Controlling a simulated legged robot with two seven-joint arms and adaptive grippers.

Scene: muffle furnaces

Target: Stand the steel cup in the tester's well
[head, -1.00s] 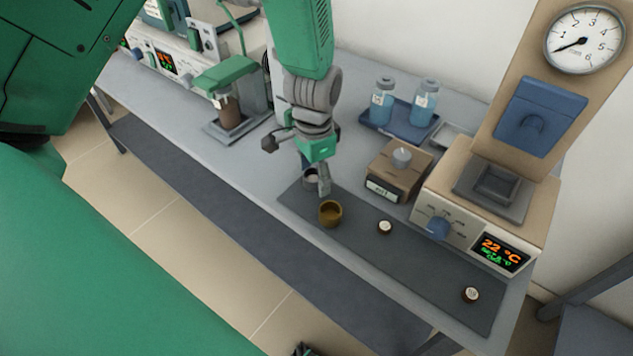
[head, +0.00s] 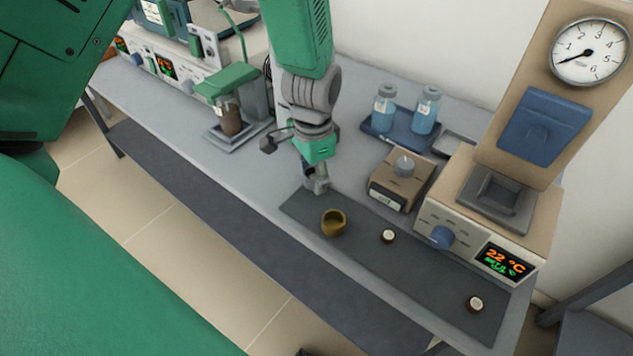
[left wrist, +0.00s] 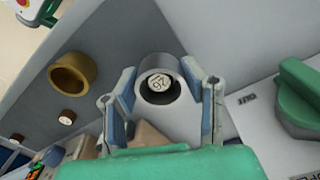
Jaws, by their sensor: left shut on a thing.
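My left gripper (head: 316,187) points down at the back left end of the dark mat. Its fingers (left wrist: 160,105) stand on either side of the steel cup (left wrist: 158,64) in the left wrist view and are shut on it. The cup is a grey round ring seen from above, with a pale marked disc (left wrist: 158,82) inside. In the head view the gripper mostly hides the cup. The tester (head: 460,215) is the beige machine at the right with a dial gauge. Its square grey well (head: 493,190) looks empty. My right gripper is not in view.
A brass cup (head: 334,222) and two small pale-topped pieces (head: 388,236) (head: 475,304) sit on the mat (head: 425,275). A small beige box (head: 400,182) stands between the gripper and the tester. Blue bottles (head: 426,105) stand in a tray behind. A green-topped device (head: 228,100) is at left.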

